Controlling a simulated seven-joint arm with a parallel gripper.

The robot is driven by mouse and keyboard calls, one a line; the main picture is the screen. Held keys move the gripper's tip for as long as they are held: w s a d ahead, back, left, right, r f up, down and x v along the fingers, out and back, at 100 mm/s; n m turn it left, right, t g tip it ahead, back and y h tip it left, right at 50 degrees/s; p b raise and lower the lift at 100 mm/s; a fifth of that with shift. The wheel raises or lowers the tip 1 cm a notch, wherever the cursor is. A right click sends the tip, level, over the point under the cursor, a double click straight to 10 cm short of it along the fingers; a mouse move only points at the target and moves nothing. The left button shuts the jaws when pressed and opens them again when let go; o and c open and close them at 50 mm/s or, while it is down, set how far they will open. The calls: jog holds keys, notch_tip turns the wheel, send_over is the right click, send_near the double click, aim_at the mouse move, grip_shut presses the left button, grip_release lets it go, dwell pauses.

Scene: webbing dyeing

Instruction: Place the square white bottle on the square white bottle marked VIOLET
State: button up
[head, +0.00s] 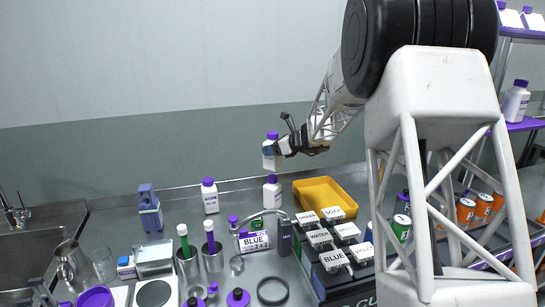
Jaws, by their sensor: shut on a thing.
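My gripper (279,146) is shut on a square white bottle (268,160) with a purple cap. It holds the bottle upright in the air above the back of the counter. Below it stands a white bottle (272,194) with a purple cap, with a clear gap between the two. Its label is too small to read. Another square white bottle (210,199) with a purple cap stands farther left, and its label seems to read BLUE.
A yellow tray (326,186) stands to the right, behind a rack of labelled blocks (333,261). A purple shelf (522,125) holds more bottles.

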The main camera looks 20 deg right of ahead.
jog(key=shift+w, duration=0.2)
jog(key=shift+f, duration=1.75)
jog(key=shift+f, duration=0.15)
jog(key=o, duration=1.3)
jog(key=shift+r, duration=0.2)
jog(key=v, duration=1.2)
jog(key=shift+f, duration=0.15)
